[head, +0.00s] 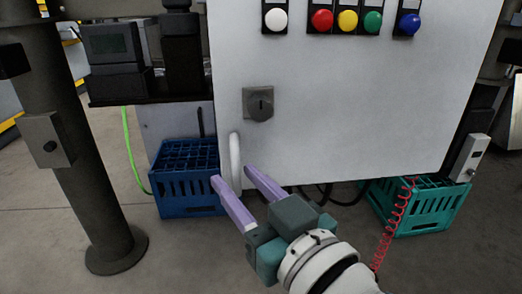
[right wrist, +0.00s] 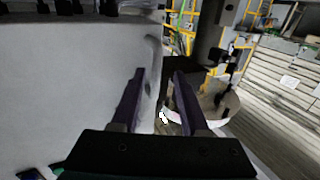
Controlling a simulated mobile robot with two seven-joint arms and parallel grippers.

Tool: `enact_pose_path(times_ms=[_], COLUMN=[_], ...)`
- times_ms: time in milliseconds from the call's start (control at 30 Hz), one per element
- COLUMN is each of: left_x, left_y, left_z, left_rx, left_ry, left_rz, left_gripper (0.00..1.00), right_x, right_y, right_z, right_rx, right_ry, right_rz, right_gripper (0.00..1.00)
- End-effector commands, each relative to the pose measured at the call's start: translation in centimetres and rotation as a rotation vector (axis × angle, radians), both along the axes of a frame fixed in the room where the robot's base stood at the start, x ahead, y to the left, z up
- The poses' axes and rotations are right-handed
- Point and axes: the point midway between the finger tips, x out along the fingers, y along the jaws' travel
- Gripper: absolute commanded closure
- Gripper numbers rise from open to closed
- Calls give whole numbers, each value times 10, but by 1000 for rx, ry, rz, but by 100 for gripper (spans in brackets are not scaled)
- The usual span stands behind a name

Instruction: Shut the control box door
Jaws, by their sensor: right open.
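The control box door (head: 340,120) is a large pale grey panel filling the middle of the head view. It has a dark lock (head: 259,104) and a white upright bar handle (head: 235,155) near its lower left edge. How far the door stands open I cannot tell. My right gripper (head: 231,176) is open, with its purple fingers on either side of the handle's lower part in the head view; contact is unclear. In the right wrist view the door (right wrist: 70,90) fills the left side, close to the open fingers (right wrist: 158,75). My left gripper is not in view.
Push buttons, including a red one (head: 322,20), line the door's top. A blue crate (head: 190,185) and a teal crate (head: 425,208) stand on the floor below. A dark post (head: 75,130) rises at left. A red coiled cable (head: 397,215) hangs at right.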

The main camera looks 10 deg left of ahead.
Motion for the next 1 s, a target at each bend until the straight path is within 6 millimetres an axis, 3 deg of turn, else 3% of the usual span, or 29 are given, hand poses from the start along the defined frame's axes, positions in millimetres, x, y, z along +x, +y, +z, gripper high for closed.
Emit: enact_pose_path(times_ms=[200,500,867,1000], left_x=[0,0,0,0], left_y=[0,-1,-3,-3], left_z=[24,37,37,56], left_rx=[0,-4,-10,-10], left_ry=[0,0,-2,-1], left_rz=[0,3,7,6], left_gripper=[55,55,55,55], right_x=[-34,-69,-73,-69], right_y=[-26,-54,-57,-63], right_z=[4,1,0,18], right_rx=[-3,-1,-1,-15], right_ry=[5,2,1,22], right_rz=[0,2,1,-35], right_gripper=[55,55,55,55])
